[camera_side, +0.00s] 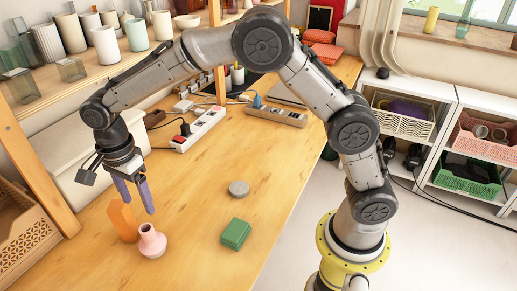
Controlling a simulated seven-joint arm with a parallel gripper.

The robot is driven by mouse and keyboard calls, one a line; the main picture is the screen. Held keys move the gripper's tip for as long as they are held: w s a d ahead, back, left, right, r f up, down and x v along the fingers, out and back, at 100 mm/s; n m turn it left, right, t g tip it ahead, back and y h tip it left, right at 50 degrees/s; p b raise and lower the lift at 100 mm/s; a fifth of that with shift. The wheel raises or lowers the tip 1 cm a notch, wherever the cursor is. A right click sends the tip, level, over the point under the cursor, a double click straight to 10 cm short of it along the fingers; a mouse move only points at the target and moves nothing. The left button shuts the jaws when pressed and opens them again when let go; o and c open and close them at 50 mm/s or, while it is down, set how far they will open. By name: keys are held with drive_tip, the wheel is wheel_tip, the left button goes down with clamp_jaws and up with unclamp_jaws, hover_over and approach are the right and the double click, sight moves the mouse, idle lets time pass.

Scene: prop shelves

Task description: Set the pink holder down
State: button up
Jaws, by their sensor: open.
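The pink holder (152,242), a small vase-like piece with a narrow neck and round body, stands upright on the wooden table (190,265). My gripper (138,207) points down above and slightly left of the holder, its two purple fingers spread apart. Nothing shows between the fingers, and the holder looks free of them. The exact gap between the fingertips and the holder's neck is hard to judge from this one view.
An orange block (122,221) stands close behind and left of the holder. A green box (236,234) and a grey disc (239,188) lie to the right. Power strips (200,130) lie farther back. The front table is clear.

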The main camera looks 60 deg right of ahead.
drive_tip(key=s+d+r+n+t, duration=0.3)
drive_tip(key=s+d+r+n, duration=0.5)
drive_tip(key=s+d+r, duration=0.35)
drive_tip(key=s+d+n+t, duration=0.1)
drive_tip(key=s+d+n, duration=0.3)
drive_tip(key=s, duration=0.4)
drive_tip(key=s+d+n+t, duration=0.1)
drive_tip(key=s+d+n, duration=0.2)
drive_tip(key=s+n, duration=0.2)
drive_tip(key=s, duration=0.3)
drive_tip(key=shift+s+d+f+n+t, duration=0.2)
drive_tip(key=shift+s+d+n+t, duration=0.1)
drive_tip(key=shift+s+d, duration=0.05)
